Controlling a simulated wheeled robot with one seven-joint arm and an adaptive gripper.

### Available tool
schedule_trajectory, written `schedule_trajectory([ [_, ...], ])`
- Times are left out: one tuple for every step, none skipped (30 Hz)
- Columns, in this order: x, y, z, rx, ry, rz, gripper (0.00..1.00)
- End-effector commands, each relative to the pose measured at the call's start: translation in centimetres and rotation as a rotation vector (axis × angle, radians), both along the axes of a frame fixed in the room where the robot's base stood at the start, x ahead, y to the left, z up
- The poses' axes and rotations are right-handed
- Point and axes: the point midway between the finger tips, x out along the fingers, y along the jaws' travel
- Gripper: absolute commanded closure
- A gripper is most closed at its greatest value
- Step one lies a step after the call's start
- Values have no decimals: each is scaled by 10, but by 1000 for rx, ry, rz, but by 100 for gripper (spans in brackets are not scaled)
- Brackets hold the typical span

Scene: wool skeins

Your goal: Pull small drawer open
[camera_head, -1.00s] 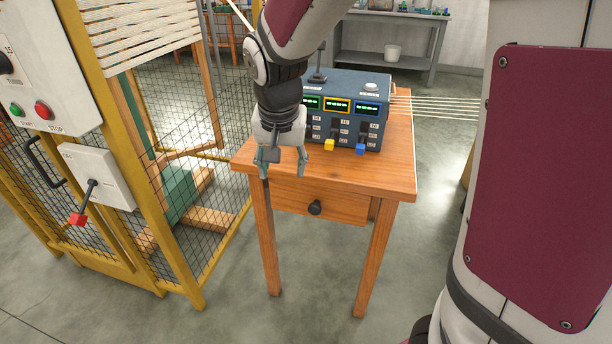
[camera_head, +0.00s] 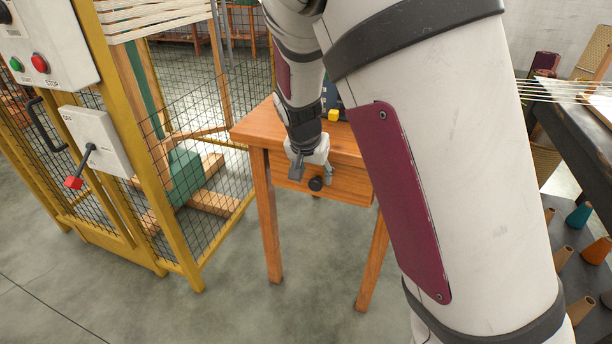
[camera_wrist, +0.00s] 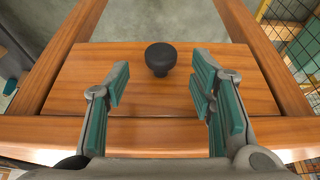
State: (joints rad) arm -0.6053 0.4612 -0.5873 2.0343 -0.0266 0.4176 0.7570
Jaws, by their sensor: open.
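The small drawer (camera_head: 350,184) is the wooden front under the top of a small wooden table (camera_head: 262,124); it looks shut. Its round black knob (camera_head: 316,184) sticks out from the front. My gripper (camera_head: 310,172) hangs just in front of the drawer at knob height, close to the knob. In the wrist view my gripper (camera_wrist: 160,92) is open, with one green-padded finger on each side. The knob (camera_wrist: 160,58) lies centred between the two fingers, slightly beyond their tips, and no finger touches it. The drawer front (camera_wrist: 150,85) fills the middle of that view.
A yellow-framed wire cage (camera_head: 170,235) with a red-handled lever (camera_head: 75,182) stands to the left. A control box (camera_head: 333,100) on the table is mostly hidden behind my arm. A dark bench with cones (camera_head: 580,216) is at the right. The floor before the table is clear.

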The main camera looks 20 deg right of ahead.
Motion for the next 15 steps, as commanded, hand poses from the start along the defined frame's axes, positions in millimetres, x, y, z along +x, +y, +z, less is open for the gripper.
schedule_trajectory([
  [3, -3, -11, 0, 1, -3, 50],
  [4, -4, -15, -1, 2, -2, 50],
  [6, -5, -20, 0, 1, -1, 50],
  [7, -6, -23, 0, 0, -1, 50],
  [8, -7, -26, 0, 0, -1, 50],
  [10, -8, -30, 0, 0, -1, 50],
  [11, -8, -32, 0, 0, -1, 50],
  [11, -8, -34, 0, 0, 0, 50],
  [12, -8, -35, 0, -1, 0, 50],
  [13, -9, -36, 0, -1, 0, 50],
  [13, -9, -37, 0, -1, 0, 50],
  [13, -9, -38, 1, -2, 2, 50],
  [13, -9, -38, 1, -2, 2, 50],
  [13, -9, -38, 1, -2, 2, 50],
  [13, -9, -38, 1, -2, 2, 50],
])
